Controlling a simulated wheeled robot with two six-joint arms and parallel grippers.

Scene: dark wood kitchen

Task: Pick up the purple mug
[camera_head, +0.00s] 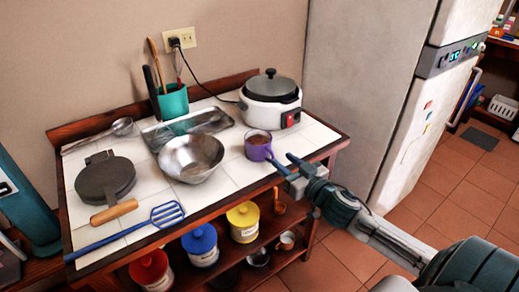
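The purple mug (258,146) stands upright on the white tiled top of the wooden counter (225,176), near its front right edge, in front of the rice cooker. My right gripper (279,163) reaches in from the right at the counter's front edge. Its two fingers point left toward the mug and are spread apart, with nothing seen between them. The fingertips are just right of and below the mug in the picture; I cannot tell whether they touch it. My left gripper is not in view.
A metal bowl (191,158) stands left of the mug. The white rice cooker (270,100) stands behind it. A waffle iron (105,178), a blue slotted utensil (130,230) and a metal tray (188,128) lie further left. A fridge (370,90) stands right.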

